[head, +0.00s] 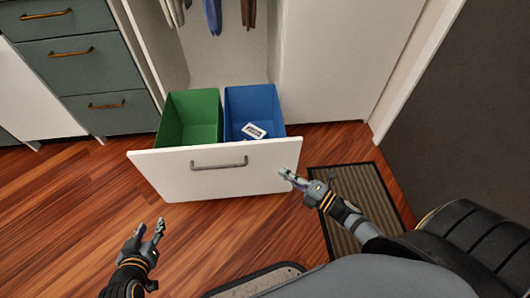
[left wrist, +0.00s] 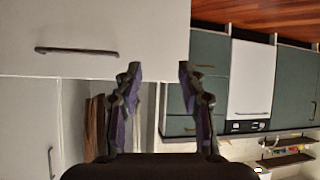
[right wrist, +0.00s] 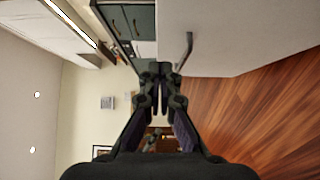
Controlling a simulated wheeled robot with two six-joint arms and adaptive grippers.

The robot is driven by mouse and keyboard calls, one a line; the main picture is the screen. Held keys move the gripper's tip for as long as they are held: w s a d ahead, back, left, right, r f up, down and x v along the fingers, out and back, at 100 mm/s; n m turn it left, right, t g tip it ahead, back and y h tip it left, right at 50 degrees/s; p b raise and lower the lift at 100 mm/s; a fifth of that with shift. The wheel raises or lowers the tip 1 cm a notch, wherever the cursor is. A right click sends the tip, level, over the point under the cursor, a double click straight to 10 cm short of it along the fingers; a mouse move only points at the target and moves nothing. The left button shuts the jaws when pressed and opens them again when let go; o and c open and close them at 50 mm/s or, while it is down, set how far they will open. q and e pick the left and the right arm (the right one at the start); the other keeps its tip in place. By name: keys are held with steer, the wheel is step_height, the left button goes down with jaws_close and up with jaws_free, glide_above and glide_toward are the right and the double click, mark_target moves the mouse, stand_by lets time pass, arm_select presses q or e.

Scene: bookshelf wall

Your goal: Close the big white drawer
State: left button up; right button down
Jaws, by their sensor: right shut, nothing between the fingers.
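The big white drawer (head: 255,180) stands pulled out low over the floor in the head view, with a grey bar handle (head: 219,164) on its front. It holds a green bin (head: 190,120) and a blue bin (head: 250,103). My right gripper (head: 286,175) is shut and empty, close to the right end of the drawer front; I cannot tell whether it touches. The drawer front also shows in the right wrist view (right wrist: 240,35). My left gripper (head: 149,228) is open and empty, in front of the drawer's left end and apart from it. The drawer front shows in the left wrist view (left wrist: 120,25).
A small white-and-dark item (head: 254,130) lies in the blue bin. Green-grey drawers (head: 80,62) stand at the left. A striped mat (head: 360,190) lies on the wooden floor at the right. Clothes hang above the open drawer.

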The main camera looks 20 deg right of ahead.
mark_target(256, 145)
arm_select(q)
steer(key=w+r+t, duration=0.2)
steer(key=r+t, duration=0.1)
steer(key=r, duration=0.4)
steer(key=w+r+t+b, duration=0.1)
steer(key=r+t, duration=0.3)
steer(key=r, duration=0.4)
steer(key=w+r+t+b, duration=0.1)
steer(key=w+r+t, duration=0.2)
steer(key=r, duration=0.5)
steer(key=shift+a+t, duration=0.35)
steer(key=shift+t, duration=0.15)
arm_select(e)
steer(key=w+a, duration=0.1)
steer(key=w, duration=0.2)
steer(key=w+a, duration=0.1)
steer(key=w, duration=0.3)
steer(key=w+a, duration=0.1)
steer(key=w, duration=0.3)
steer(key=shift+w, duration=0.15)
